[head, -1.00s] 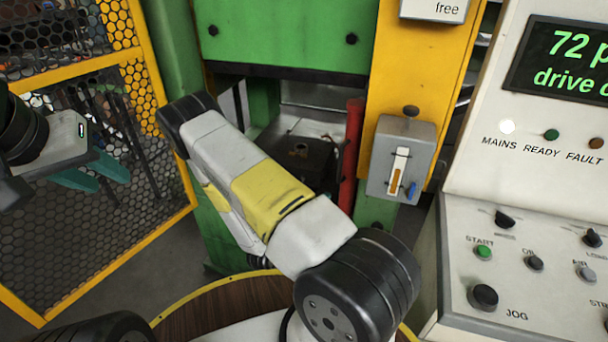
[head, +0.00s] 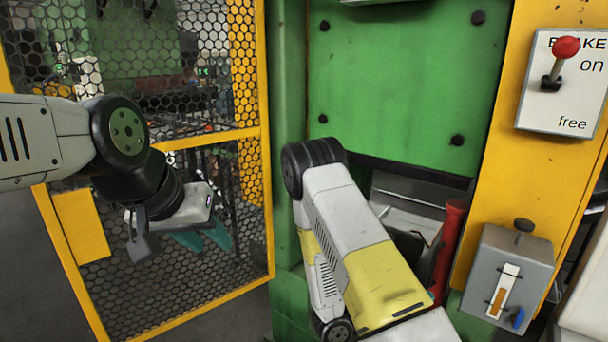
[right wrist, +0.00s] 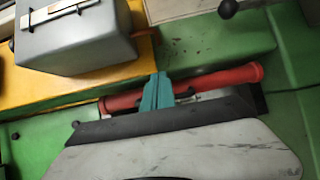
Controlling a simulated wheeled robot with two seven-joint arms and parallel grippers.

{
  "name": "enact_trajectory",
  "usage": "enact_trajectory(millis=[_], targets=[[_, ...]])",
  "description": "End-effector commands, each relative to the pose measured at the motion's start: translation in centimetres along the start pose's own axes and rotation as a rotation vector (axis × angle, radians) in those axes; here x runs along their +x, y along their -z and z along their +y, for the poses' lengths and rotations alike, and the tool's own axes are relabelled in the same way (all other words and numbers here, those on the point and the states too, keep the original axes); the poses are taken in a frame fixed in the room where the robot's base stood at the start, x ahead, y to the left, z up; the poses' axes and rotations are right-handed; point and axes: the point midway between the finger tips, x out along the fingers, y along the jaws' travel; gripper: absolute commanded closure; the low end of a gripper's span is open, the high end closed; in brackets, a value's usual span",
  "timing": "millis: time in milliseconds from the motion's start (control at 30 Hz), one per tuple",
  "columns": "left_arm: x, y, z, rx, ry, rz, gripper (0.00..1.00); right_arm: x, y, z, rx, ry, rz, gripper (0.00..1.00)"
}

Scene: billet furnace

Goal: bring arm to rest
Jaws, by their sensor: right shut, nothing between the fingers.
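My left gripper (head: 206,240) hangs at the left of the head view in front of the mesh fence. Its two teal fingers are apart, with nothing between them. My right arm reaches across the lower middle of the head view towards the green press, and its gripper is hidden there. In the right wrist view the teal fingers of my right gripper (right wrist: 157,92) are together and empty. They appear in front of a red cylinder (right wrist: 215,80); I cannot tell whether they touch it.
The green press (head: 400,80) stands ahead, with the red cylinder (head: 447,245) beside its opening. A grey switch box (head: 507,262) and a brake panel (head: 568,90) with a red-knobbed lever are on the yellow post. The yellow-framed mesh fence (head: 262,100) stands at the left.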

Motion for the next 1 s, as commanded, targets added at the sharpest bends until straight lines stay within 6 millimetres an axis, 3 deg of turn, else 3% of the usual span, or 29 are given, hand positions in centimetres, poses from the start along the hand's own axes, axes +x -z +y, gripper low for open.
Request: enact_trajectory(millis=[33, 200, 533, 767, 1000], targets=[[0.0, 0.0, 0.0, 0.0, 0.0, 0.0, 0.64, 0.1, -0.8, 1.6, 0.014, 0.033, -0.079, 1.0], [0.0, 0.0, 0.0, 0.0, 0.0, 0.0, 0.64, -0.6, -4.1, 4.7, 0.012, 0.191, -0.306, 1.0], [0.0, 0.0, 0.0, 0.0, 0.0, 0.0, 0.64, -4.6, -8.1, 8.2, 0.062, 0.627, -0.532, 1.0], [0.0, 0.0, 0.0, 0.0, 0.0, 0.0, 0.64, -9.3, -8.6, 11.0, 0.164, 1.02, -0.501, 1.0], [0.0, 0.0, 0.0, 0.0, 0.0, 0.0, 0.64, -14.3, -7.2, 15.8, 0.33, 1.37, -0.264, 1.0]])
